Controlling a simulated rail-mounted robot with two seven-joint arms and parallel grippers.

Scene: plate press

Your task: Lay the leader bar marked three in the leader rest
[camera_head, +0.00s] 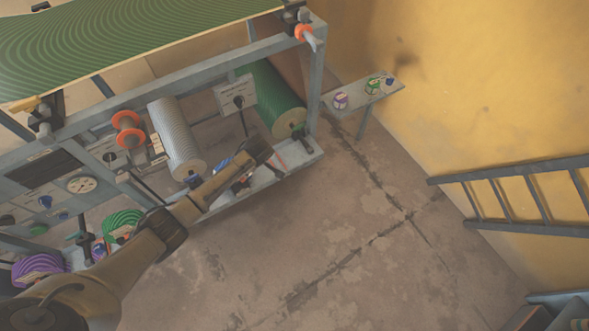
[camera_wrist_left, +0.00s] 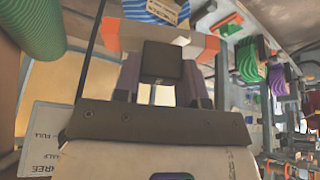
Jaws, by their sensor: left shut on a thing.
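My left gripper (camera_head: 262,150) reaches over the low front ledge of the grey press frame, beside the green roll. In the left wrist view its fingers (camera_wrist_left: 161,82) are shut around a black block. A pale bar with orange ends (camera_wrist_left: 207,46) lies crosswise behind that block and looks joined to it; I cannot read a number on it. In the head view the arm and gripper hide most of the held thing. I cannot make out the leader rest for certain. My right gripper is in neither view.
The grey press frame (camera_head: 316,80) carries a green roll (camera_head: 268,92), a grey roll (camera_head: 175,135) and orange-flanged spools (camera_head: 128,120). A side shelf (camera_head: 360,103) holds small coloured reels. A dark ladder (camera_head: 510,175) leans by the yellow wall. The floor (camera_head: 340,235) in front is clear.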

